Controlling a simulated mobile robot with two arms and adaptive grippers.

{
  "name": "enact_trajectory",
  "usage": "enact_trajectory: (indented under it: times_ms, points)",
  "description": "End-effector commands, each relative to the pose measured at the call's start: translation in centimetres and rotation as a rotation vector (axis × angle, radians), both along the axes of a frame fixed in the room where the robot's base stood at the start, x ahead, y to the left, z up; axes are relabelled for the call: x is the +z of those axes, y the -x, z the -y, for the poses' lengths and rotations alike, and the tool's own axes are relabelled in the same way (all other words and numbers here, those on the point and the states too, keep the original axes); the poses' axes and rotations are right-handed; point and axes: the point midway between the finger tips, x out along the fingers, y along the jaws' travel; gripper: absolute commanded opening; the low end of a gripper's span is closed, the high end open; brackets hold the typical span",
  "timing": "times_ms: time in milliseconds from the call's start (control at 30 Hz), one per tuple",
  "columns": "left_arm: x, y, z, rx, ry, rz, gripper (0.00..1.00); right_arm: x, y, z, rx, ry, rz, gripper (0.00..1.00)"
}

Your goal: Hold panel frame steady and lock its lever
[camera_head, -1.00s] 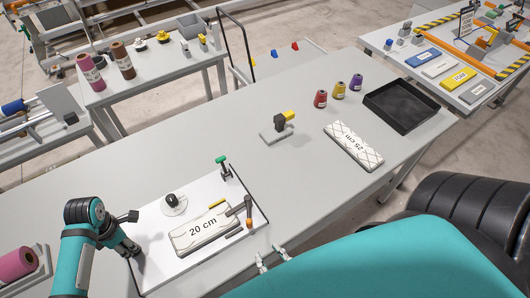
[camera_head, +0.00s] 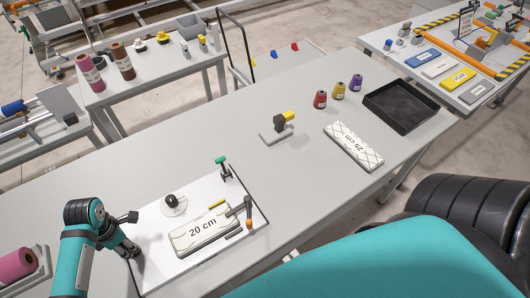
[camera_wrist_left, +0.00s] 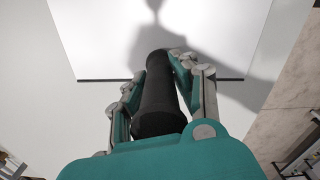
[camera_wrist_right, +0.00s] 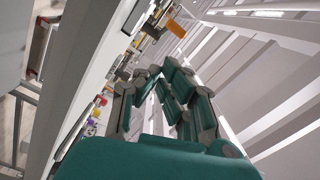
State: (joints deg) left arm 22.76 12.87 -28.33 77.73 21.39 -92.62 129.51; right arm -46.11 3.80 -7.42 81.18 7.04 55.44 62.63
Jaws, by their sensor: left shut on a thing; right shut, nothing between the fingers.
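The panel frame (camera_head: 160,240) is a white board with a dark edge, flat on the table. It bears a white "20 cm" block (camera_head: 190,245) and a dark lever with an orange tip (camera_head: 249,224) at its right side. A green-topped post (camera_head: 222,165) stands at its far corner. My left gripper (camera_wrist_left: 158,72) is shut around an upright black handle (camera_wrist_left: 158,105) by the board's edge. My right gripper (camera_wrist_right: 160,72) is shut and empty, off the board's right side; in the head view my arm mostly hides it.
A black-and-yellow clamp piece (camera_head: 278,130), a "25 cm" block (camera_head: 353,147), several thread spools (camera_head: 339,90) and a black tray (camera_head: 400,108) stand farther along the table. The table between board and clamp piece is clear.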

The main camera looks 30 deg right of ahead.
Motion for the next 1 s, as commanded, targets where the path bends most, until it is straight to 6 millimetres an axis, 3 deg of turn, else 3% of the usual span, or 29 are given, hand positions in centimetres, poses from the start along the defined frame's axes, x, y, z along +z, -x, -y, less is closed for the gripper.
enact_trajectory:
  times_ms: [200, 433, 900, 1000]
  points:
    - [-0.5, 0.4, 0.0, 0.0, -0.003, -0.011, 0.0, -0.1, 0.9, 1.3, 0.008, -0.286, -0.011, 0.0]
    - [-0.5, 0.4, -0.1, 0.0, -0.002, -0.011, 0.0, 0.0, -0.1, 1.5, 0.009, -0.364, -0.012, 0.0]
    - [-0.5, 0.4, -0.1, -0.001, -0.002, -0.011, 0.0, 0.0, -9.4, 1.0, 0.008, -0.361, -0.011, 0.0]
    - [-0.5, 0.4, 0.0, -0.001, -0.002, -0.01, 0.0, 0.0, -10.4, -0.4, 0.007, -0.364, -0.013, 0.0]
